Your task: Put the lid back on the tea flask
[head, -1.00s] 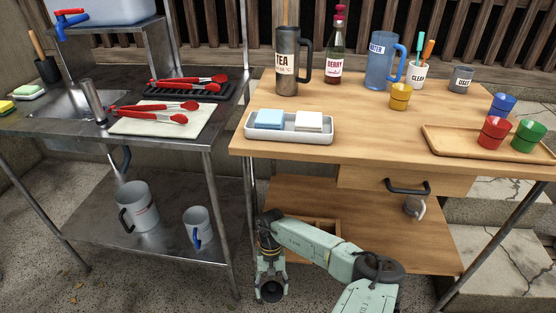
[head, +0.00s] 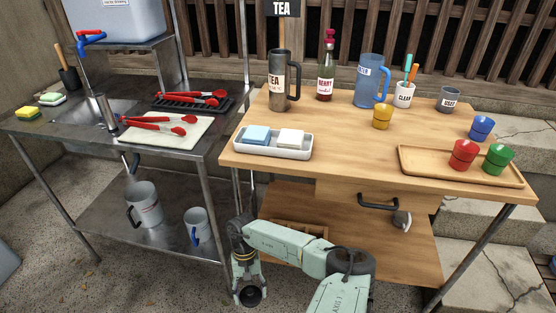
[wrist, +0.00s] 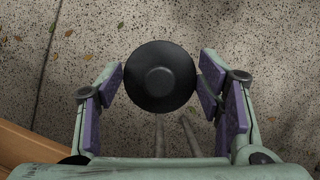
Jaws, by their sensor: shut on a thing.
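The tea flask (head: 278,92) is a tall dark grey cylinder with a white TEA label and a black handle on its right. It stands upright at the back left of the wooden table; the inside of its top is too small to make out. My gripper (head: 249,292) is low in front of the table, over the floor and well below the tabletop. In the wrist view my gripper (wrist: 162,78) is shut on a round black lid (wrist: 160,76), held between the purple-padded fingers. The lid's broad face with a raised centre is toward the camera.
The wooden table (head: 345,137) has a white tray (head: 273,149), berry bottle (head: 326,75), blue water jug (head: 369,82) and a wooden tray with cups (head: 420,167). A TEA sign (head: 282,8) hangs behind the flask. A metal sink stand (head: 75,135) is left. The tabletop's centre is bare.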

